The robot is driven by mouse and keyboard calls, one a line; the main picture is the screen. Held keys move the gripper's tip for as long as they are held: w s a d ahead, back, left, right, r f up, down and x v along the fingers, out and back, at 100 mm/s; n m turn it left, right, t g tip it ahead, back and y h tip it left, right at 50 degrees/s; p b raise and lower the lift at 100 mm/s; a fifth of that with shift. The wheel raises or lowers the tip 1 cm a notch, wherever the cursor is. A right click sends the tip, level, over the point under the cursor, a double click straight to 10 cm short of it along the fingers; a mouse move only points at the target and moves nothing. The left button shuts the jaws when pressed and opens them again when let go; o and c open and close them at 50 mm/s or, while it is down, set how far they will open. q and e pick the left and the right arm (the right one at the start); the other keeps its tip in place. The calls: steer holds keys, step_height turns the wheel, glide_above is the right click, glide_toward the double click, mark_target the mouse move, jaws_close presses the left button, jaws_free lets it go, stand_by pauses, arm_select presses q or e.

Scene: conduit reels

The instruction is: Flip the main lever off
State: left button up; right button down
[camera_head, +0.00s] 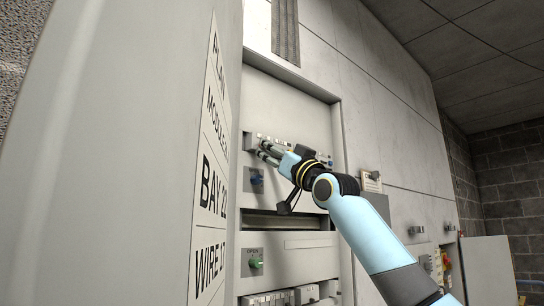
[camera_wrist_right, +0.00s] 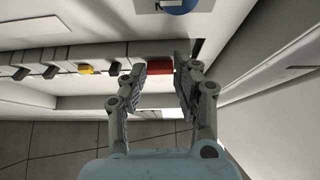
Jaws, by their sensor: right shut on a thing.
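A row of small breaker levers (camera_head: 283,141) runs across the grey cabinet panel in the head view. My right gripper (camera_head: 263,150) reaches up to the left end of this row, and its fingers hide what lies behind them. In the right wrist view, the gripper (camera_wrist_right: 163,66) has one finger on each side of a red lever (camera_wrist_right: 160,71) at the end of the row, shut on it. A yellow lever (camera_wrist_right: 86,70) and several dark levers sit farther left in that view. My left gripper is not in view.
Below the row are a blue knob (camera_head: 257,180), a dark slot (camera_head: 280,222) and a green knob (camera_head: 256,264). A large grey door with labels (camera_head: 212,180) stands close on the left. More wall fittings (camera_head: 417,230) are at the right.

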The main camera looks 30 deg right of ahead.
stand_by(0.4)
steer(key=c, duration=1)
jaws_free()
steer(key=v, duration=1.2)
steer(key=shift+f, duration=0.1)
